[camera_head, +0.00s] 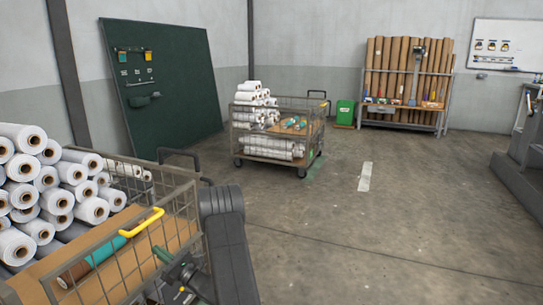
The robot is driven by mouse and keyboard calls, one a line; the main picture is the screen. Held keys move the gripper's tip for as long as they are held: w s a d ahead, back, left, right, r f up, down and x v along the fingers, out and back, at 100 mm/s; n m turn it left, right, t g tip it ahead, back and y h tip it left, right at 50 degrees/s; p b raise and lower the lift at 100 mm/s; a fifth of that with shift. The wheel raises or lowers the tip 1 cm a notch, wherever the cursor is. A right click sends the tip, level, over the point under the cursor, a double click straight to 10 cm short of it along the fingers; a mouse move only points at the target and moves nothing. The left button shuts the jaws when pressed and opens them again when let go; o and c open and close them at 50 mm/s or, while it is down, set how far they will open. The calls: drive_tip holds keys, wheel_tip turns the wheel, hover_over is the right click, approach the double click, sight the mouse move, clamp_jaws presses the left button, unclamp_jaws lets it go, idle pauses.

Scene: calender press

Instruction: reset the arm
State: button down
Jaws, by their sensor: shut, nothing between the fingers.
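My arm's dark grey link (228,245) rises at the bottom middle of the head view, beside the near wire cart. My gripper (170,264) appears low at the cart's right side, small and partly hidden behind the mesh. It looks shut, with nothing seen in it. I cannot tell whether it touches the cart.
A second loaded cart (285,150) stands behind. A green board (160,85), green bin (345,112) and tube rack (405,85) line the walls.

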wheel_tip(320, 180, down, 20)
drive_tip(key=b, duration=0.4)
drive_tip(key=shift+b, duration=0.3)
drive_tip(key=shift+a, duration=0.1)
